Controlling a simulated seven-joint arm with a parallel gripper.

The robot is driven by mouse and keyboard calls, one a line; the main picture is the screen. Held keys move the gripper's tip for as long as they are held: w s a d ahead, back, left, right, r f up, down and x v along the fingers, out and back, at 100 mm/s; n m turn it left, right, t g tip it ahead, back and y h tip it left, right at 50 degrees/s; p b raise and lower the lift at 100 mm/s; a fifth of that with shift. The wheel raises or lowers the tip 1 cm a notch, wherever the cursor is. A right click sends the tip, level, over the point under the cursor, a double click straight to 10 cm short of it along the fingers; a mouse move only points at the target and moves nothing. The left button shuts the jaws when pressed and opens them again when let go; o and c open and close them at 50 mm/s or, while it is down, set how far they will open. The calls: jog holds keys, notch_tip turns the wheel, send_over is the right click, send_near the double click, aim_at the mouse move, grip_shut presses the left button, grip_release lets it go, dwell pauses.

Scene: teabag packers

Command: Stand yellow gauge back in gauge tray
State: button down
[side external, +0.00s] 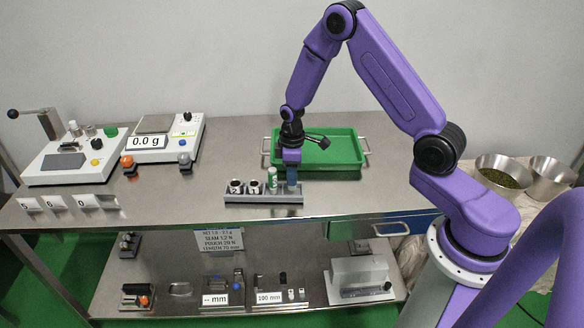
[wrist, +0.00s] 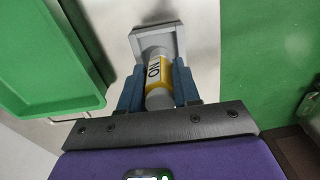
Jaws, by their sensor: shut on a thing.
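The yellow gauge (wrist: 157,71) is a grey cylinder with a yellow band and dark lettering in the wrist view. My gripper (wrist: 158,84) is shut on it, with a blue finger on each side. In the side external view my gripper (side external: 292,177) points down at the right end of the gauge tray (side external: 264,199), and its fingers hide the gauge there. The grey end of the tray (wrist: 174,40) shows just beyond the gauge in the wrist view. The gauge looks upright at this end; I cannot tell whether its base is seated.
Two black-and-white gauges (side external: 245,187) and a green-topped gauge (side external: 272,178) stand in the tray left of my gripper. A green bin (side external: 340,151) lies close behind. A scale (side external: 163,139) and a sealing device (side external: 75,155) stand at left. The front right bench is clear.

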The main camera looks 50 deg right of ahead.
jog(key=shift+f, duration=0.9)
dwell(0.4)
jog(key=c, duration=0.7)
grip_release()
jog(key=shift+c, duration=0.2)
jog(key=shift+r, duration=0.1)
notch_tip(320, 180, up, 16)
jog(key=s+a+r+n, duration=0.2)
jog(key=s+a+r, duration=0.3)
jog(key=s+a, duration=0.65)
jog(key=s+d+n, duration=0.1)
jog(key=s+n, duration=0.1)
jog(key=s, duration=1.8)
jog(key=shift+d+r+n, duration=0.25)
jog(key=shift+r+n, duration=0.05)
jog(key=shift+r, duration=0.1)
